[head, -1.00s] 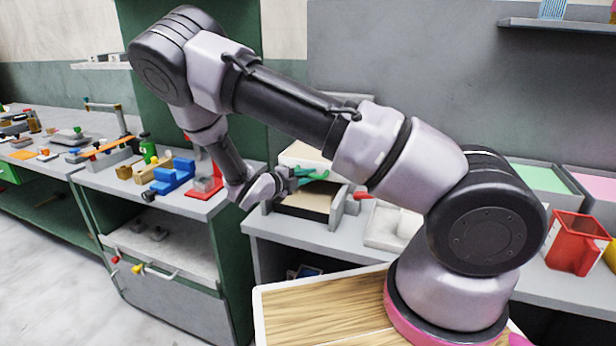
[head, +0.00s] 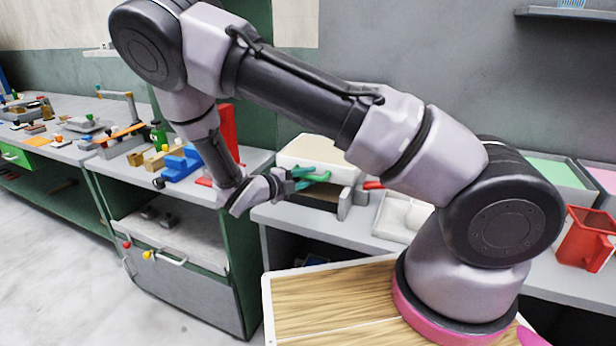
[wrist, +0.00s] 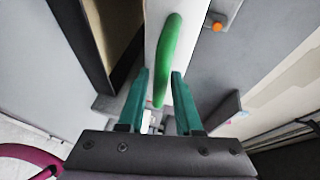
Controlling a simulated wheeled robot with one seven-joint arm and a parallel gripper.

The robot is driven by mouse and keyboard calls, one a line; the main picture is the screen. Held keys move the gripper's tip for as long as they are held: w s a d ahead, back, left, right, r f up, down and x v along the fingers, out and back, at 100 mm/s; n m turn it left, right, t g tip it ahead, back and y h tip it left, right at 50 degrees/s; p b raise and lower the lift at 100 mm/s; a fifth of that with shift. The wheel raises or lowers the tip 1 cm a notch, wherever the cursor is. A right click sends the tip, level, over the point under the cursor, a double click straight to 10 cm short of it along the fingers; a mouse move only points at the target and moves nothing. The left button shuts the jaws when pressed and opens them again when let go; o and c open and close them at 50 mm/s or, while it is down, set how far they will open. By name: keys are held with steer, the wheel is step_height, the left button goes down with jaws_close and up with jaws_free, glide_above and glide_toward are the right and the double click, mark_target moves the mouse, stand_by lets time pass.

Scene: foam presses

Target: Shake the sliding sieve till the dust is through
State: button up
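The sliding sieve appears to be the pale box (head: 318,152) on the bench in the head view, with a darker brown-and-black frame below it. In the wrist view its white face (wrist: 165,22) carries a green bar handle (wrist: 170,50). My gripper (wrist: 158,85) has teal fingers, which stand apart on both sides of the handle's near end. Gaps show between handle and fingers, so the gripper looks open. In the head view my gripper (head: 312,179) is at the box's front side; the handle is hard to separate from the fingers there. No dust can be made out.
A grey upright block (head: 345,203) stands just right of the frame. A white tray (head: 400,217) and a red container (head: 585,238) lie farther right. Blue (head: 178,164) and red (head: 229,130) fixtures stand on the left bench. An orange knob (wrist: 217,27) shows in the wrist view.

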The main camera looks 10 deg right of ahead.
steer(key=shift+o, duration=0.2)
steer(key=v, duration=1)
steer(key=shift+s+a, duration=0.2)
steer(key=shift+a, duration=0.15)
steer(key=shift+r, duration=0.1)
